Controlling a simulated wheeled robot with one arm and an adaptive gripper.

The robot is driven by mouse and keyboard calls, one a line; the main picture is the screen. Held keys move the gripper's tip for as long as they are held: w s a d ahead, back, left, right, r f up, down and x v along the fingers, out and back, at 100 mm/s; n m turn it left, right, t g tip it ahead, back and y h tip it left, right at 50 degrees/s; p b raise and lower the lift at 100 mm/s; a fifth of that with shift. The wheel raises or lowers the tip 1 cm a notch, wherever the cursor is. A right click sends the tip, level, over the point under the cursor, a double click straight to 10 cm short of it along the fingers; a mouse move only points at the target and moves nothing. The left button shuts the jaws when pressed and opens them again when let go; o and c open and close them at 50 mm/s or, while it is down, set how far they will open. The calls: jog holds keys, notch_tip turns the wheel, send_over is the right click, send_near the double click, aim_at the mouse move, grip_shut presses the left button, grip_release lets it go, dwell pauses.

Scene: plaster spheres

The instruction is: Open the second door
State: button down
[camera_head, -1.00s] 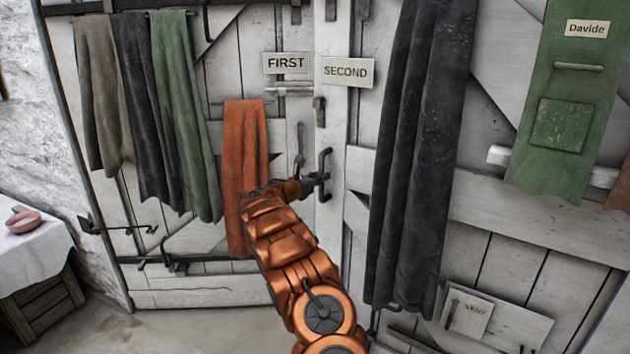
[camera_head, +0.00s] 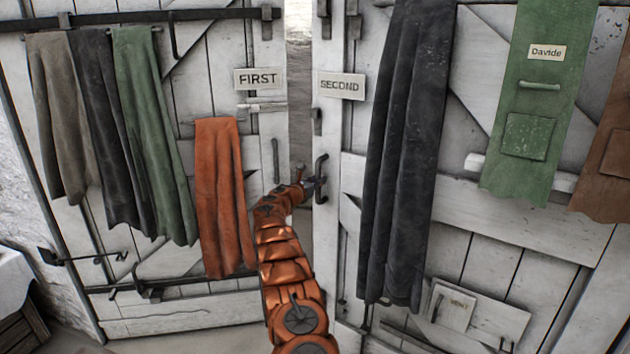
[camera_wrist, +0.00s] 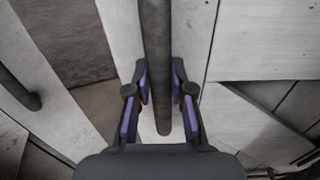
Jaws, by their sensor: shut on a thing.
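The second door (camera_head: 455,215) is a white plank door on the right, with a SECOND sign (camera_head: 340,86). Its dark vertical handle (camera_head: 319,180) is near its left edge and shows large in the wrist view (camera_wrist: 156,60). My gripper (camera_head: 314,187) is at this handle. In the wrist view its purple-padded fingers (camera_wrist: 159,88) are on either side of the bar, shut on it. The first door (camera_head: 225,295), with a FIRST sign (camera_head: 258,79), is on the left. A gap (camera_head: 299,110) shows between the two doors.
A long dark cloth (camera_head: 405,150) hangs on the second door, right of the handle. A green cloth (camera_head: 545,70) labelled Davide hangs farther right. An orange cloth (camera_head: 220,200) hangs on the first door. A covered table (camera_head: 12,285) stands at lower left.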

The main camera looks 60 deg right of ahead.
jog(key=shift+w+d+n+p, duration=0.3)
jog(key=shift+w+d, duration=0.25)
jog(key=shift+w, duration=0.05)
jog(key=c, duration=1.1)
grip_release()
jog(key=shift+o, duration=0.4)
jog(key=shift+s+d, duration=0.2)
jog(key=shift+s, duration=0.25)
jog(key=shift+a, duration=0.15)
